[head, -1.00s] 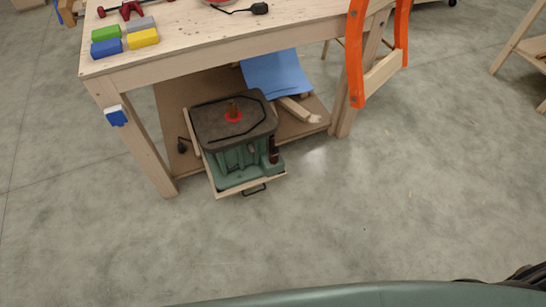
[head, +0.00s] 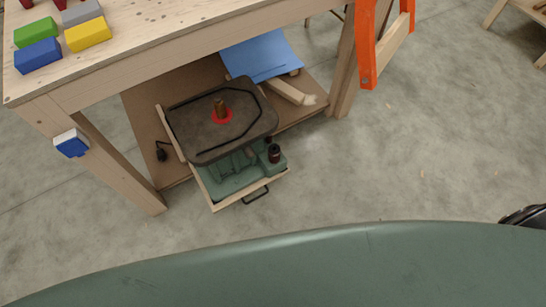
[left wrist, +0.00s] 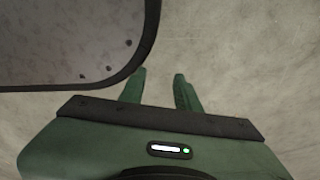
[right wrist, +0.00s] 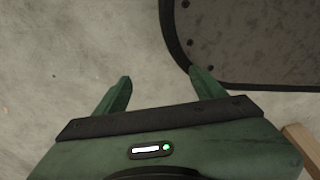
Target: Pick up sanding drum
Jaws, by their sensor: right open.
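A brown cylinder (head: 221,110) stands upright in a red ring at the middle of the dark top of a green bench sander (head: 228,178). A second, dark cylinder (head: 274,153) stands upright at the sander's front right corner. Either may be the sanding drum; I cannot tell which. Neither gripper shows in the head view. My left gripper (left wrist: 162,76) has its fingers apart with nothing between them, in the left wrist view. My right gripper (right wrist: 160,78) is open wide and empty, over bare floor in the right wrist view. Neither wrist view shows a cylinder.
The sander sits in a shallow wooden tray (head: 228,203) with a black handle, under a wooden workbench (head: 190,50). A bench leg (head: 120,170) stands left of it. A blue sheet (head: 262,56) lies behind. An orange frame (head: 367,45) stands right.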

